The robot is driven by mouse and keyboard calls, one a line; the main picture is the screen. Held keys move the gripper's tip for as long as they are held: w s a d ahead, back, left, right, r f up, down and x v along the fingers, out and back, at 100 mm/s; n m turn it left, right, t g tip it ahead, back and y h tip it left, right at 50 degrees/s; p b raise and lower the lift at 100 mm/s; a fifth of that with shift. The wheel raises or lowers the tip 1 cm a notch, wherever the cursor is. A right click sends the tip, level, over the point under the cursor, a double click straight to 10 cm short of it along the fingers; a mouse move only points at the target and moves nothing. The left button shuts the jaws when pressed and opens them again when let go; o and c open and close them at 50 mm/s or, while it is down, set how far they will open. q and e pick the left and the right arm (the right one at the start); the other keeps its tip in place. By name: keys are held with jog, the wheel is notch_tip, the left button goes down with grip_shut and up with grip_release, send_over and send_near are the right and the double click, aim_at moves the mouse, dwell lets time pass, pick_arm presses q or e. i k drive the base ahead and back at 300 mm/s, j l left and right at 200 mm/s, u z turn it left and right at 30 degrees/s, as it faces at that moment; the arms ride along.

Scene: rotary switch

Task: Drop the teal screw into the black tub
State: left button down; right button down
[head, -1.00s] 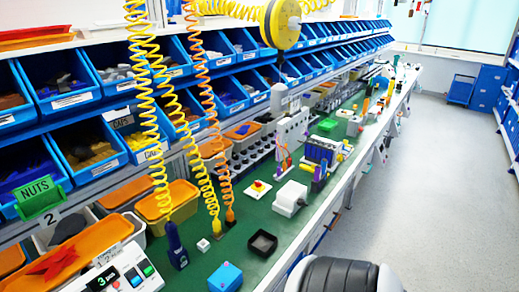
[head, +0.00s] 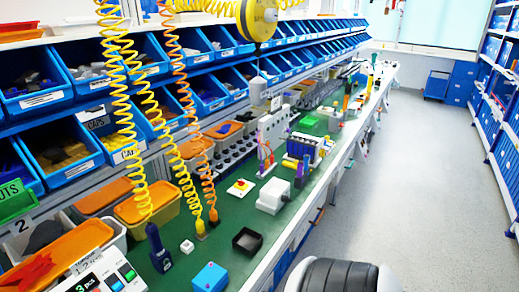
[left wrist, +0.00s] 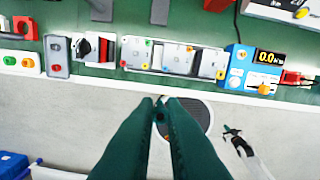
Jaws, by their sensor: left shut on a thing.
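The black tub (head: 247,240) is a small open square tub on the green bench top, near its front edge in the head view. It looks empty. My left gripper (left wrist: 162,102) shows only in the left wrist view, its two dark green fingers closing together at the tips. They are shut on a small dark teal piece (left wrist: 162,116), which I take as the teal screw; it is mostly hidden between the fingers. The fingertips appear over the floor, out from the bench's front edge. The tub is not seen in that view.
Near the tub are a blue box (head: 210,278), a small white block (head: 187,246), a dark blue tool (head: 158,250) on a yellow coiled cord and a white box (head: 273,195). The grey floor (head: 400,180) right of the bench is clear.

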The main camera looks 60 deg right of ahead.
aim_at(248, 244)
jog(key=l+z, duration=0.1)
jog(key=z, duration=0.8)
jog(key=l+z, duration=0.1)
jog(key=z, duration=0.35)
jog(key=i+z, duration=0.1)
jog(key=z, duration=0.35)
jog(key=i+l+z, duration=0.15)
jog(key=i+l, duration=0.45)
